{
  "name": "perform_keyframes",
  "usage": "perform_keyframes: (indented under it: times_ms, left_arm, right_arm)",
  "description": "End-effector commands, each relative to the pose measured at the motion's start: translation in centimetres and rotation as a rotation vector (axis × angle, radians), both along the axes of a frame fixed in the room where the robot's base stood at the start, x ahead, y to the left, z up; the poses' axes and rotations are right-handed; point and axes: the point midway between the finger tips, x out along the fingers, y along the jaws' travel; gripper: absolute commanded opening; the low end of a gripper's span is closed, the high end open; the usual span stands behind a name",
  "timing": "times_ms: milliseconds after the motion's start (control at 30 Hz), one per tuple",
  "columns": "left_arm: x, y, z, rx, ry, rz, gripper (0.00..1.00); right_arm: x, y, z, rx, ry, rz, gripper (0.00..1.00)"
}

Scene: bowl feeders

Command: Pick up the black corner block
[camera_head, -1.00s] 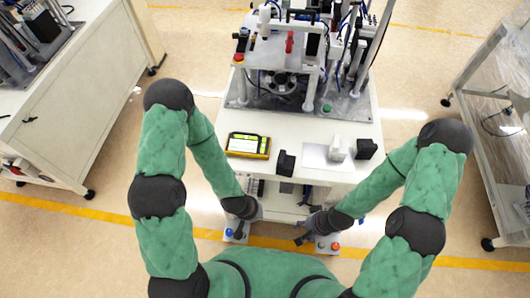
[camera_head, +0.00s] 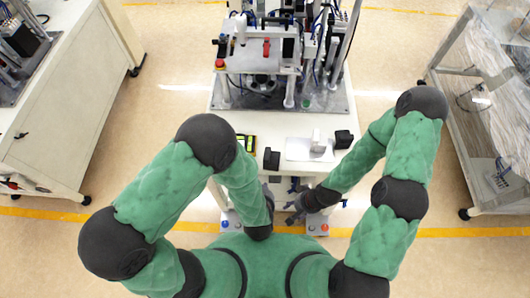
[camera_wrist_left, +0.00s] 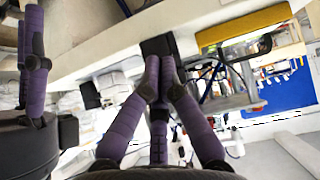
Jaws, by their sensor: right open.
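A black corner block (camera_head: 271,160) stands near the front edge of the white table, left of the white plate. In the left wrist view a dark block (camera_wrist_left: 160,45) shows at the table edge just beyond the fingertips. My left gripper (camera_head: 267,188) is below the block in the head view, in front of the table edge. Its purple fingers (camera_wrist_left: 159,66) converge with a small gap between the tips; whether they touch the block is unclear. My right gripper (camera_head: 292,212) is open, lower and to the right. A second black block (camera_head: 343,139) stands at the right.
A white block (camera_head: 318,141) stands on the white plate (camera_head: 298,150) between the black blocks. A yellow device (camera_head: 247,143) is left of the near black block, partly behind my left arm. The feeder machine (camera_head: 270,70) fills the table's back.

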Motion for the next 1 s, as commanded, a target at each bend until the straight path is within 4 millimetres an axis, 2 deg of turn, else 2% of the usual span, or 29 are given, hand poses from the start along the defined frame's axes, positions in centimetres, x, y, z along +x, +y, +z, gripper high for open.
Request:
perform_keyframes:
  times_ms: [33,100,300,767,1000]
  left_arm:
    - [-0.3,-0.2,1.3,0.011,-0.036,-0.007,0.0]
    - [-0.6,-0.2,2.3,0.027,-0.08,-0.01,0.0]
    - [-1.2,-0.1,3.9,0.058,-0.162,-0.011,0.0]
    - [-1.3,0.1,4.2,0.067,-0.184,-0.009,0.0]
    - [-0.2,0.0,4.2,0.064,-0.183,-0.005,0.0]
  right_arm:
    - [0.0,0.0,0.9,0.0,0.0,0.0,0.48]
    - [0.0,0.0,1.5,0.0,0.0,0.0,0.48]
    - [0.0,0.0,2.4,0.0,0.0,0.0,0.48]
    - [0.0,0.0,2.5,0.0,0.0,0.0,0.48]
    - [0.0,0.0,2.3,0.0,0.0,0.0,0.48]
